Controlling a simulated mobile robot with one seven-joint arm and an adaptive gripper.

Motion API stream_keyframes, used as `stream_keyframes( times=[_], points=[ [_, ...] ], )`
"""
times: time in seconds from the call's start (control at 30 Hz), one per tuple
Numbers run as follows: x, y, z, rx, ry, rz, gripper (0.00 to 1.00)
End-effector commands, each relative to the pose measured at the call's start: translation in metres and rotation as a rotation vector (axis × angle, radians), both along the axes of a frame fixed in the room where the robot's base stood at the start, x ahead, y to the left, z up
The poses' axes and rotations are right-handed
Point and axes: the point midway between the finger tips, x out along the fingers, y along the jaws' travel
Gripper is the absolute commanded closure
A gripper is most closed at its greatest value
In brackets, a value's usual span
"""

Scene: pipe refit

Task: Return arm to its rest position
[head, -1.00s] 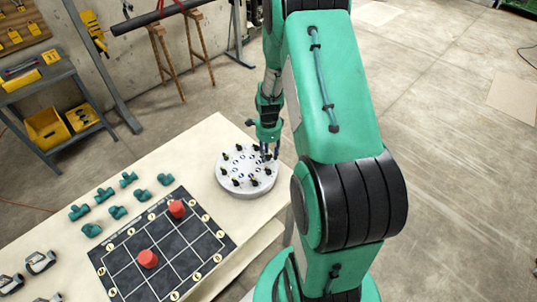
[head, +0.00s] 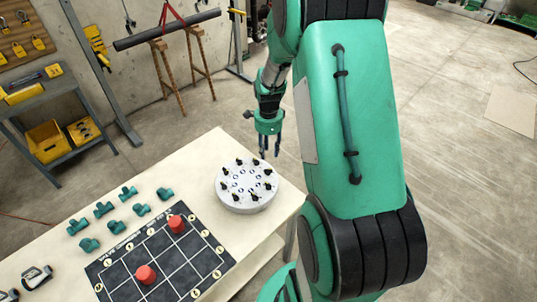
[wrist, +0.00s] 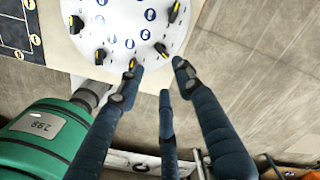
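My green arm rises along the right of the head view. My gripper (head: 268,155) hangs fingers-down behind the far edge of a round white dial plate (head: 228,199), apart from it. In the wrist view the three dark blue fingers of my gripper (wrist: 160,72) are spread, with nothing between them. The dial plate (wrist: 120,42) shows beyond the fingertips, with several black-and-yellow knobs on it.
The cream table (head: 190,162) carries a black grid board (head: 128,268) with two red pieces and several teal pipe fittings (head: 142,209). A pipe (head: 170,30) rests on trestles behind. Open concrete floor (head: 450,180) lies to the right.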

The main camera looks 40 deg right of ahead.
Motion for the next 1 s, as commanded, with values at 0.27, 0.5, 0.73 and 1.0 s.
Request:
stream_keyframes(
  times=[0.27,0.5,0.73,1.0],
  points=[
    [0.000,0.000,0.001,0.000,0.000,0.000,0.65],
    [0.000,0.000,0.001,0.000,0.000,0.000,0.65],
    [0.001,0.003,0.005,-0.002,-0.003,0.014,0.65],
    [0.008,0.034,0.047,-0.029,-0.040,0.190,0.65]
  ],
)
